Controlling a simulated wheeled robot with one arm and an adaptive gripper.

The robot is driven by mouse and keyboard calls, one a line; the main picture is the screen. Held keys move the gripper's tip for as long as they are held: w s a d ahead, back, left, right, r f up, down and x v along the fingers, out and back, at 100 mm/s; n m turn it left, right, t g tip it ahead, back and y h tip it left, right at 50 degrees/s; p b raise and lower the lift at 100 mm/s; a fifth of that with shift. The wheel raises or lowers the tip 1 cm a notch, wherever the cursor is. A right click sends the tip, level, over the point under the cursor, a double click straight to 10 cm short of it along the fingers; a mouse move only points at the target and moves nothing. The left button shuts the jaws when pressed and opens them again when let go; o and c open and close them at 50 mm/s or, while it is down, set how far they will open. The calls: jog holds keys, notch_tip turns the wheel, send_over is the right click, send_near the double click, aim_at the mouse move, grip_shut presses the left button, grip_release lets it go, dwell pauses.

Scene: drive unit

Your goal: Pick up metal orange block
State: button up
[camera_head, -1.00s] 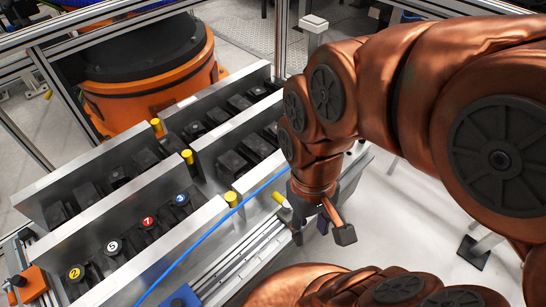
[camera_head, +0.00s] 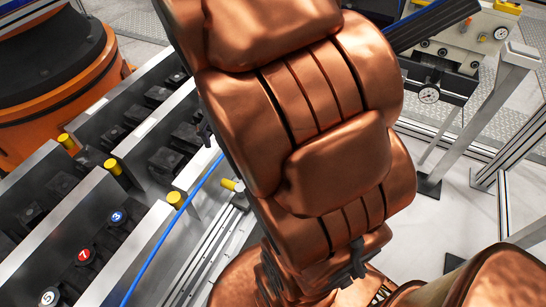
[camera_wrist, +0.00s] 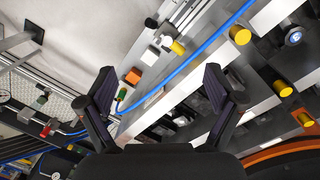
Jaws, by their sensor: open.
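A small orange block (camera_wrist: 133,76) shows in the wrist view, beside the rail structure and left of centre. It is small in the picture, so I cannot tell its material. My gripper (camera_wrist: 160,88) is open and empty, with its two dark fingers spread wide in the wrist view. The block appears between the fingers in the picture but well beyond them, with no contact. In the head view I do not make out the orange block, and my copper-coloured arm covers the middle.
A blue cable (camera_head: 172,232) runs across the slotted metal fixture (camera_head: 125,265), also visible in the wrist view (camera_wrist: 187,70). Yellow pegs (camera_head: 113,167) stick up from the fixture. A large orange machine base (camera_head: 75,112) stands behind it. A gauge unit (camera_head: 429,95) stands at right.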

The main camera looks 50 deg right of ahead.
jog(key=w+d+f+m+b, duration=0.2)
jog(key=w+d+f+b, duration=0.2)
jog(key=d+f, duration=0.6)
jog(key=w+d+f+m+b, duration=0.3)
jog(key=w+d+f+b, duration=0.2)
jog(key=f, duration=0.9)
jog(key=w+d+f+m+t+b, duration=0.1)
jog(key=w+d+f+m+b, duration=0.2)
jog(key=d+f+b, duration=0.6)
jog(key=shift+w+d+f, duration=0.3)
jog(key=shift+d+f, duration=0.25)
jog(key=shift+d, duration=0.4)
jog(key=shift+w+d+f, duration=0.3)
jog(key=shift+d+f, duration=0.3)
jog(key=shift+d, duration=0.35)
jog(key=shift+w+d+f, duration=0.3)
jog(key=shift+d+f, duration=0.25)
jog(key=shift+d, duration=0.4)
jog(key=shift+d+f+b, duration=0.2)
jog(key=shift+f+b, duration=0.15)
jog(key=shift+f, duration=0.2)
jog(key=shift+w+d+f+b, duration=0.1)
jog(key=shift+f+b, duration=0.2)
jog(key=shift+f, duration=0.9)
jog(key=shift+w+a+f+b, duration=0.1)
jog(key=shift+f+b, duration=0.15)
jog(key=shift+f, duration=1)
jog(key=shift+w+d+f+b, duration=0.1)
jog(key=shift+f+b, duration=0.2)
jog(key=shift+f, duration=0.9)
